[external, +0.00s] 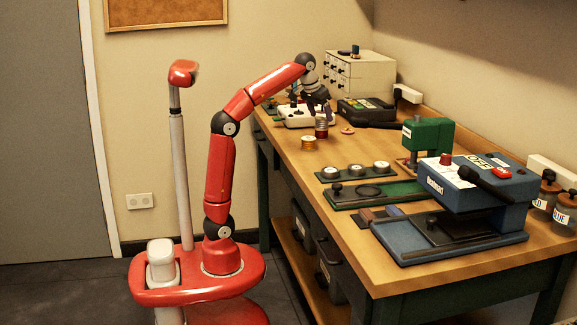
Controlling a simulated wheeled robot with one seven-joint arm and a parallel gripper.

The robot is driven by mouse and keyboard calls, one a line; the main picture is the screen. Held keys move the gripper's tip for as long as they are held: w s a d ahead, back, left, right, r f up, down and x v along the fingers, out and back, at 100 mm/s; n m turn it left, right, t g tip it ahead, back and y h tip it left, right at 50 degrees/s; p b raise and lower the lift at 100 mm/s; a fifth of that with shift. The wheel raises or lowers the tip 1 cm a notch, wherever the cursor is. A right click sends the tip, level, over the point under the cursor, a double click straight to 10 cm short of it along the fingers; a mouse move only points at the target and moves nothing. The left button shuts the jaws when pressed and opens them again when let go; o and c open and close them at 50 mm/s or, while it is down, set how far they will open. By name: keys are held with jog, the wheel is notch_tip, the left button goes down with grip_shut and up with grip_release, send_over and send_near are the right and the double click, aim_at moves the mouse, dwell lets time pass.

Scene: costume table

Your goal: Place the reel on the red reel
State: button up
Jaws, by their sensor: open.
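A red reel (321,131) stands upright on the wooden table (345,155), toward its far left part. Something paler shows at its top, just under my gripper; I cannot tell if it is a separate reel. A golden-orange reel (308,144) stands on the table just in front and to the left of the red reel, close to it. My gripper (322,112) is open, with its dark fingers pointing down over the red reel. At this size I cannot tell whether the fingers touch anything.
A white device (295,117) stands left of the reels. A small round item (347,131) lies to their right. Behind are a black device (366,109) and a drawer cabinet (360,78). A tray with several round tins (357,171), a green press (428,135) and a blue machine (475,190) stand nearer.

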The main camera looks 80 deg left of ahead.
jog(key=p+v, duration=0.1)
jog(key=v, duration=0.8)
jog(key=shift+p, duration=0.3)
jog(key=shift+r, duration=0.15)
